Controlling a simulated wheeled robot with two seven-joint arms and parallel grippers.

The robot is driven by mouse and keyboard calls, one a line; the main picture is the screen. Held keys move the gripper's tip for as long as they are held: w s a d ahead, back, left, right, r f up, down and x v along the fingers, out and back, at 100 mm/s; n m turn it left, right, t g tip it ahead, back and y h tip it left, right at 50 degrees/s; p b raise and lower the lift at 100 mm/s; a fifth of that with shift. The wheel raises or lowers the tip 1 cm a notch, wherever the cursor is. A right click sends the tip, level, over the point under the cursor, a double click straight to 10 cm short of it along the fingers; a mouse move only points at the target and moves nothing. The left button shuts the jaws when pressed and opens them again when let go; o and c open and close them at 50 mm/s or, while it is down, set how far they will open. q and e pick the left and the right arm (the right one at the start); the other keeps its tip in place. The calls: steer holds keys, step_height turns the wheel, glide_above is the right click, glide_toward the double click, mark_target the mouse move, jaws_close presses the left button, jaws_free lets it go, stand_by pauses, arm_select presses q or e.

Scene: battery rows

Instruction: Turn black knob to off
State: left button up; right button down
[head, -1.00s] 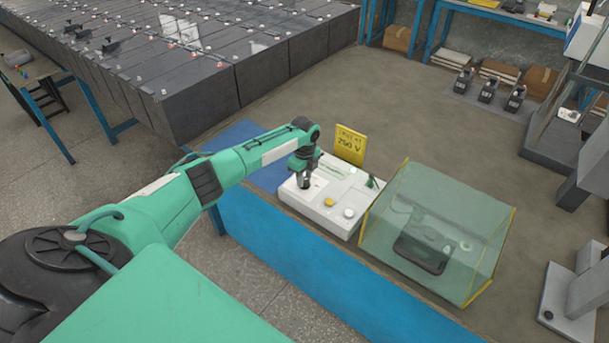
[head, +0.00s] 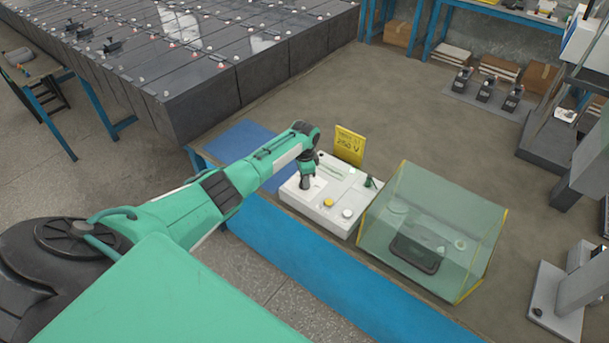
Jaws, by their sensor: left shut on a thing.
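A white control box (head: 330,217) stands on the blue bench, with a yellow knob (head: 328,202) and a white knob (head: 347,213) on its top. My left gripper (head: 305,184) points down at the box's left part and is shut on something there. The black knob cannot be made out; the gripper covers that spot. My right gripper is not in view.
A yellow 250 V sign (head: 350,146) stands behind the box. A clear green-tinted case (head: 470,225) with yellow edges stands close on the right. Rows of dark battery blocks (head: 200,95) fill the back left.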

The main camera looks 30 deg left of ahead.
arm_select(q)
steer(key=n+p, duration=0.1)
steer(key=n, duration=0.3)
steer(key=shift+r+p, duration=0.2)
steer(key=shift+p, duration=0.1)
steer(key=shift+n+p, duration=0.6)
steer(key=shift+n, duration=1.5)
steer(key=o, duration=1)
steer(key=shift+f, duration=0.1)
steer(key=shift+c, duration=0.2)
steer(key=shift+r, duration=0.6)
step_height(320, 180, up, 13)
steer(key=b, duration=0.1)
steer(key=shift+f, duration=0.2)
